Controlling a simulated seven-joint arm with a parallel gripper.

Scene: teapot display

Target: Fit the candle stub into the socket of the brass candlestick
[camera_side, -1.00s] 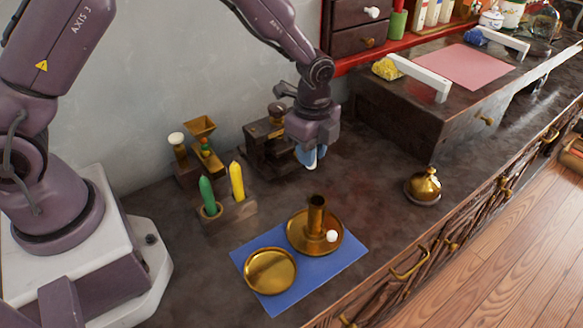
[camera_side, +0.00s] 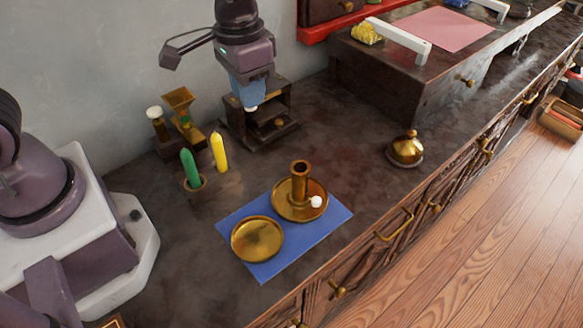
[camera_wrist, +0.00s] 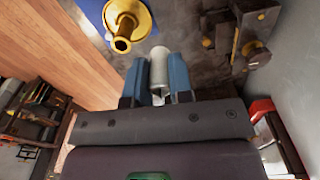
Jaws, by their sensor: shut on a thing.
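My gripper (camera_side: 250,98) has blue fingers shut on a pale candle stub (camera_wrist: 159,68), whose white end (camera_side: 252,109) shows below them in the side view. It hangs above the counter, in front of a dark wooden box device. The brass candlestick (camera_side: 300,186) stands upright on a blue mat, lower right of my gripper in the side view, apart from the stub. Its open tubular socket (camera_wrist: 122,43) appears empty and shows beyond and left of the stub in the wrist view. A small white ball (camera_side: 316,202) is at its saucer.
A brass dish (camera_side: 257,239) lies on the blue mat (camera_side: 278,262). The dark wooden box device (camera_side: 271,123) is behind. A brass domed piece (camera_side: 406,149) sits right; counter between is clear.

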